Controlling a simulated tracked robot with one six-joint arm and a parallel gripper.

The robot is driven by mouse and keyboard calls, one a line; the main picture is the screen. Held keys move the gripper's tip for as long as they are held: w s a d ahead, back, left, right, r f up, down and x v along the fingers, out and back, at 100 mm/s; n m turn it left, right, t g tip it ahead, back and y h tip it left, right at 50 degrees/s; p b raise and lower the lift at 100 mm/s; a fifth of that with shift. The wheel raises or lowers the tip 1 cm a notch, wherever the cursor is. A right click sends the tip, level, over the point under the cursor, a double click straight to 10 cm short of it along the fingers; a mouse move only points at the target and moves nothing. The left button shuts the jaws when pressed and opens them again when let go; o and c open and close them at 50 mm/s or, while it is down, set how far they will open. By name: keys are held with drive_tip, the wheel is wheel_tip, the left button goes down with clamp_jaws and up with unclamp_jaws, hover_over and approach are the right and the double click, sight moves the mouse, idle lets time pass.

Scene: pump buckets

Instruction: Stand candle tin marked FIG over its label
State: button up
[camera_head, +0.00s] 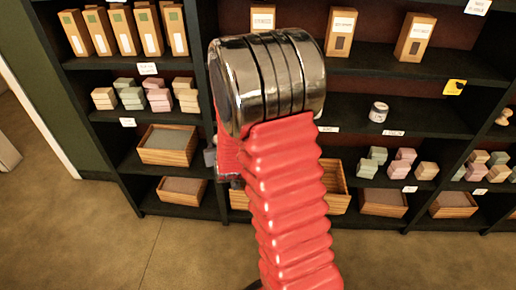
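A small white tin with a dark lid or rim (378,112) stands on the middle shelf, right of my arm. Its marking is too small to read, so I cannot tell whether it says FIG. A white label (392,133) is on the shelf edge below and slightly right of the tin. Another label (328,129) shows farther left, partly beside my arm; neither can be read surely. My red arm with its shiny metal joint fills the middle of the view. My gripper is mostly hidden behind it, and its fingers cannot be made out.
Dark shelving holds tall boxes (340,32) above, and pastel soap blocks (403,163) and wooden trays (168,145) lower down. The shelf around the tin looks clear. Open floor (100,240) lies in front.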

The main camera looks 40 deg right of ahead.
drive_tip(key=w+a+r+n+y, duration=0.1)
drive_tip(key=a+r+n+y, duration=0.1)
drive_tip(key=a, duration=0.7)
drive_tip(key=a+r+n+t+y, duration=0.1)
drive_tip(key=a+r, duration=0.4)
drive_tip(key=a, duration=0.5)
drive_tip(key=shift+w+r+n+y, duration=0.25)
drive_tip(key=shift+w+n+y, duration=0.15)
drive_tip(key=shift+n+y, duration=0.45)
drive_tip(key=shift+a, duration=0.1)
